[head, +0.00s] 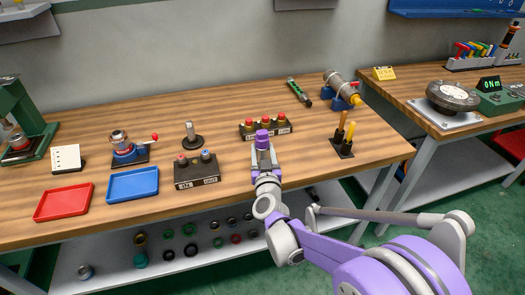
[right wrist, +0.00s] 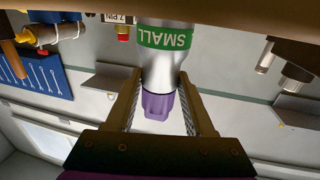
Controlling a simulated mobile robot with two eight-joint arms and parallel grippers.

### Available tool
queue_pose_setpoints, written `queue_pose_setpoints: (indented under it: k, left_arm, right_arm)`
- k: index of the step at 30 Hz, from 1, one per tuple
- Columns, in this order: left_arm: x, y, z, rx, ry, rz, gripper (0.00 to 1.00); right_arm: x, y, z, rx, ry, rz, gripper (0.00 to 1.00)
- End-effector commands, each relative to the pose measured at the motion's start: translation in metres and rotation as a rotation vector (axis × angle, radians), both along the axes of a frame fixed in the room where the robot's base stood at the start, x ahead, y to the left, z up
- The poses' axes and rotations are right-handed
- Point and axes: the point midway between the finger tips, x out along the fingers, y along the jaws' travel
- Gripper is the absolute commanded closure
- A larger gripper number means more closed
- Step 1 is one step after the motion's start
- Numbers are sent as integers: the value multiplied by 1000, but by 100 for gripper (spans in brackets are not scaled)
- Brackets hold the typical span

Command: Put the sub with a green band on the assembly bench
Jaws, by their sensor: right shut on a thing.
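The sub is a silver cylinder with a green band marked SMALL (right wrist: 163,39) and a purple end (right wrist: 158,104). In the right wrist view, which looks upside down, it stands between the two fingers of my right gripper (right wrist: 160,103), shut on it near the purple end. In the head view my right gripper (head: 262,147) is over the front middle of the wooden bench (head: 335,178). Only the sub's purple end shows there; its body is hidden. I cannot tell whether its lower end touches the wood. My left gripper is out of view.
Close behind stands a black block with red-topped parts (head: 283,125). Blue (head: 132,184) and red (head: 64,202) trays lie left. Bare wood lies between the gripper and the tool stand.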

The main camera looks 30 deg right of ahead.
Motion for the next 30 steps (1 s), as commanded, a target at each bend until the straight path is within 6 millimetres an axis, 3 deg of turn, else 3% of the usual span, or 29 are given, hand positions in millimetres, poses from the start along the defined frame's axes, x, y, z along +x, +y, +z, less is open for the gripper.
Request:
queue_pose_setpoints:
  k: [2,3,8,20,30]
  left_arm:
    - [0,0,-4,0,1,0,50]
    - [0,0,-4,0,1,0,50]
    - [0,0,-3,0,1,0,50]
    - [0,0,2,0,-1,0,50]
    - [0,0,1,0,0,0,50]
  right_arm:
    - [0,0,-4,0,0,-1,100]
    - [0,0,-4,0,0,0,45]
    - [0,0,-3,0,0,0,17]
    - [-2,1,2,0,0,0,17]
    - [-65,30,1,0,0,3,17]
